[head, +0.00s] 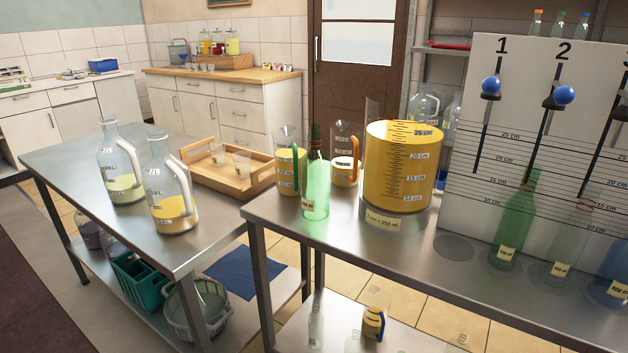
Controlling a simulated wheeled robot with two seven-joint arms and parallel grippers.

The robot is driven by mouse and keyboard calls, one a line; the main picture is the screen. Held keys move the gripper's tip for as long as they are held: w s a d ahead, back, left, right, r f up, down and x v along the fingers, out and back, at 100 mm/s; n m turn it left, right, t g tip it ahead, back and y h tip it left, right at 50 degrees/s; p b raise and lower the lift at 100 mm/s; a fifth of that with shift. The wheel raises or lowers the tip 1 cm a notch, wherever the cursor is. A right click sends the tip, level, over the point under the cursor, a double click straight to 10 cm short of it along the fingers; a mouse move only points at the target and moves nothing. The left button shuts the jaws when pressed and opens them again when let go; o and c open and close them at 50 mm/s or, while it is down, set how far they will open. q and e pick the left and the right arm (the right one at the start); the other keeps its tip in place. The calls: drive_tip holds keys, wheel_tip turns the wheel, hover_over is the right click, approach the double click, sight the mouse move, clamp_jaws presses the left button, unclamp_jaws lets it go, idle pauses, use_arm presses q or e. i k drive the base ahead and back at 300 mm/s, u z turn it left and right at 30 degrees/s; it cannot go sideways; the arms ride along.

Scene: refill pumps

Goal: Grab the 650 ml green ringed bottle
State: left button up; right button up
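A green glass bottle (317,188) stands upright near the left end of the right-hand steel table (345,238), with a small yellow label low on its side. A second green bottle (520,215) stands upright under the numbered pump board, with a reddish mark at its neck and a yellow label. The label figures are too small to read, so I cannot tell which is 650 ml. Neither of my grippers shows in the head view, and nothing is seen holding either green bottle.
A large yellow graduated cylinder (400,165) stands right of the first green bottle. A yellow-filled jug (288,170) and an orange-handled jug (344,165) stand close to it. The pump board (465,110) rises behind the second. A clear bottle (570,240) is beside that.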

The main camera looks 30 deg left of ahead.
sight(315, 165)
drive_tip(key=z, duration=2.95)
drive_tip(key=k, duration=2.25)
drive_tip(key=u, duration=2.25)
